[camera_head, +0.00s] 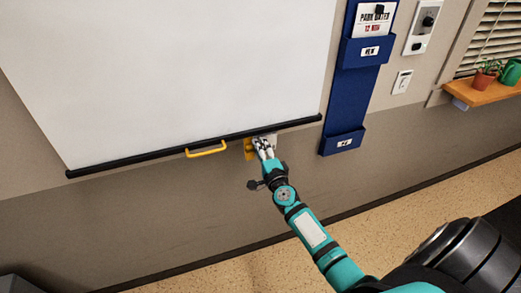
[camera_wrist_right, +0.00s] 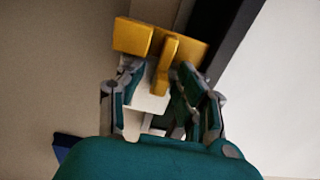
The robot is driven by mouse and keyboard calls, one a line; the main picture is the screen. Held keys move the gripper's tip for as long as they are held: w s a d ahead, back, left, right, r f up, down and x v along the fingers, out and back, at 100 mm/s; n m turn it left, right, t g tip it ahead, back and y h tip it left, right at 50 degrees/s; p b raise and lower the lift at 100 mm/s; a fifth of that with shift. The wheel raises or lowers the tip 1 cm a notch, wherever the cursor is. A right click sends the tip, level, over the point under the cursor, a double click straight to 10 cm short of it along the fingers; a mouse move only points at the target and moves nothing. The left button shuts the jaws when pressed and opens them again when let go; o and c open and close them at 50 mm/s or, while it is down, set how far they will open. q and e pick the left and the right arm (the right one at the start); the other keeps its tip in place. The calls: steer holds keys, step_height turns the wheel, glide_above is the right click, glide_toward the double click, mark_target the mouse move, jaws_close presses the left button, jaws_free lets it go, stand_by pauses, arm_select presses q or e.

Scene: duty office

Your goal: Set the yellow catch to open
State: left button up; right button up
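The yellow catch (camera_head: 249,149) is at the lower edge of the big white board, on the wall. In the right wrist view it shows as yellow blocks (camera_wrist_right: 132,36) with a narrow yellow lever (camera_wrist_right: 165,68) standing out toward me. A pale plate (camera_wrist_right: 149,101) lies behind the lever. My right gripper (camera_head: 264,146) is right at the catch. In the wrist view its fingers (camera_wrist_right: 158,93) are apart, with the lever's tip between them, closer to the right finger. I cannot tell whether a finger touches it. My left gripper is out of view.
The white board (camera_head: 180,70) has a black bottom bar (camera_head: 110,165) and a yellow handle (camera_head: 207,150) left of the catch. A blue wall rack (camera_head: 350,95) hangs to the right. A wooden shelf (camera_head: 490,94) holds plant pots. The floor (camera_head: 400,210) below is clear.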

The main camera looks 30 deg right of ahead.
jaws_close()
stand_by(0.3)
steer(key=shift+d, duration=0.1)
steer(key=d, duration=0.1)
steer(key=s+d, duration=0.1)
steer(key=d, duration=0.1)
steer(key=shift+d+b, duration=0.15)
steer(key=shift+b, duration=0.2)
jaws_free()
steer(key=shift+d, duration=0.1)
steer(key=v, duration=1.2)
